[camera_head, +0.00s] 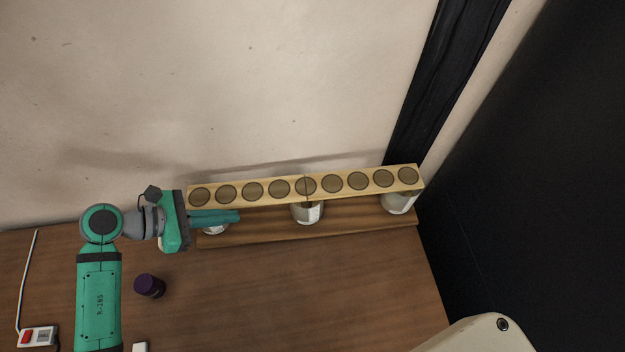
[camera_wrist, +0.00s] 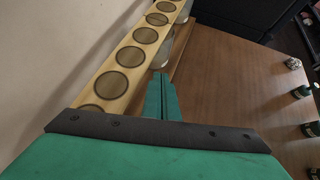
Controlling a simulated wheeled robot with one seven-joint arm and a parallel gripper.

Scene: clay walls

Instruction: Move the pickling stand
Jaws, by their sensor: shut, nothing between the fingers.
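The pickling stand (camera_head: 316,183) is a long, light wooden rack with a row of several round dark discs along its top. It stands against the wall at the back of the table, over a darker wooden base board (camera_head: 350,223). Whitish jar-like pieces (camera_head: 308,212) show between the top and the base. My gripper (camera_head: 238,216) is shut and empty, at the stand's left part, with its fingers pointing right along the front. In the wrist view the stand (camera_wrist: 124,57) runs up along the left of my gripper (camera_wrist: 161,80). Contact cannot be told.
A dark purple cylinder (camera_head: 150,286) stands on the table (camera_head: 300,300) in front of my gripper. A power strip (camera_head: 38,337) with a cable lies at the left. Several small dark items (camera_wrist: 301,91) stand at the right in the wrist view. The table's middle is clear.

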